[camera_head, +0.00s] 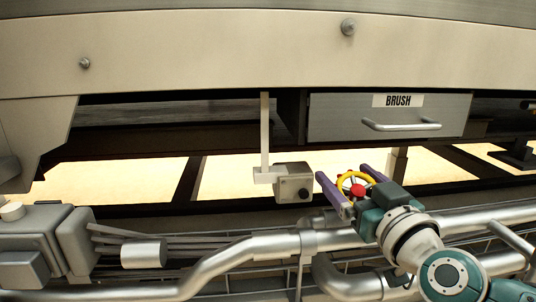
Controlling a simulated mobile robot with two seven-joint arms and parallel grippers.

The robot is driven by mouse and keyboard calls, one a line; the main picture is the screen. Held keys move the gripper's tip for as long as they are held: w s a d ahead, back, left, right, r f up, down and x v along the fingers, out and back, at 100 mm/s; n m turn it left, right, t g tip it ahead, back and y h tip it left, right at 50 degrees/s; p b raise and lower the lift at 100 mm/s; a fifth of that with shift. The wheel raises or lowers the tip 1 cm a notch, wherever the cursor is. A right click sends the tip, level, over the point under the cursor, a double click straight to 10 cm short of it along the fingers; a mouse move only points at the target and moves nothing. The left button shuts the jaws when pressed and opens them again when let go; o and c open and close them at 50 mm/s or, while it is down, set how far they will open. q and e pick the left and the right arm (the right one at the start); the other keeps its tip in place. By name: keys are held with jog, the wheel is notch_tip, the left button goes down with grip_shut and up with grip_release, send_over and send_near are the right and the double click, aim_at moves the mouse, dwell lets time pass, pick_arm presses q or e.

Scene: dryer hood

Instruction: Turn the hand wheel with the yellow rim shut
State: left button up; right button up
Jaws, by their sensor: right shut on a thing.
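The hand wheel (343,181) has a yellow rim and a red hub and shows in the middle right of the head view, above the silver pipes. My right gripper (347,177) has its two purple fingers on either side of the wheel. It is shut on the wheel, with the rim and hub showing between the fingers. The gripper body hides the lower right part of the wheel. My left gripper is not in view.
A grey box with a dark knob (293,183) hangs left of the wheel. A drawer labelled BRUSH (345,118) with a bar handle is above. Silver pipes (250,248) run below the wheel. A grey junction box (45,245) with conduits is at lower left.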

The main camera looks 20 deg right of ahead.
aim_at(360, 188)
jog(key=m+h, duration=0.1)
jog(key=m+h+p, duration=0.1)
jog(key=m+h, duration=0.1)
jog(key=shift+d+r+g, duration=0.15)
jog(key=shift+d+g, duration=0.05)
jog(key=shift+g, duration=0.1)
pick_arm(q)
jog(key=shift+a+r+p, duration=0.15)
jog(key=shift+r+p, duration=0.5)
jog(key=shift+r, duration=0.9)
pick_arm(e)
jog(key=shift+s+d+m+g+h, duration=0.15)
jog(key=shift+m+g+h, duration=0.1)
jog(key=shift+m+h, duration=0.4)
jog(key=shift+w+d+m+g+h, duration=0.1)
jog(key=shift+m+g+h, duration=0.15)
jog(key=shift+m+h, duration=0.4)
jog(key=shift+s, duration=0.1)
